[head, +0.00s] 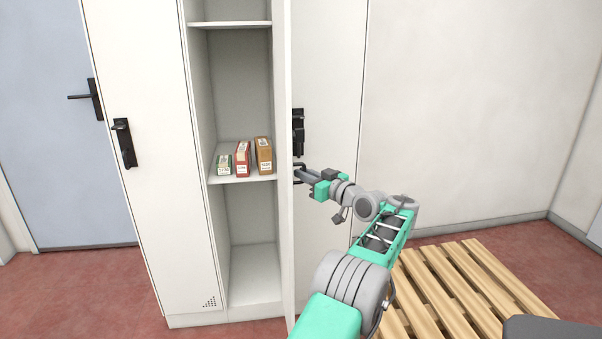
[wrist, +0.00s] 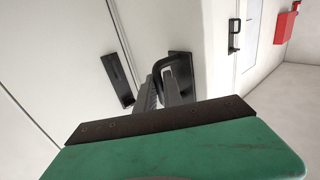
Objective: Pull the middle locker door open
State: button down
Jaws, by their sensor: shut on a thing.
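The middle locker door (head: 287,220) is white and stands swung wide open. In the head view I see it nearly edge-on, to the right of the open compartment. My gripper (head: 300,175) is at the outer side of this door, shut on its black handle. In the wrist view the fingers (wrist: 166,92) reach up to the black loop handle (wrist: 178,66) and close on it. The exact finger contact is partly hidden by the handle and the gripper body.
The open compartment has shelves (head: 238,180) with a green, a red and a brown box (head: 264,155). The left locker door (head: 150,200) is shut. A wooden pallet (head: 470,285) lies on the floor at right. A red wall box (wrist: 286,24) shows in the wrist view.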

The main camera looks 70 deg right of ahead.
jog(key=shift+w+a+r, duration=0.15)
jog(key=shift+w+a, duration=0.05)
jog(key=shift+w, duration=0.15)
jog(key=c, duration=1.8)
grip_release()
jog(key=shift+w, duration=0.1)
jog(key=shift+o, duration=0.2)
jog(key=v, duration=0.8)
jog(key=shift+d, duration=0.1)
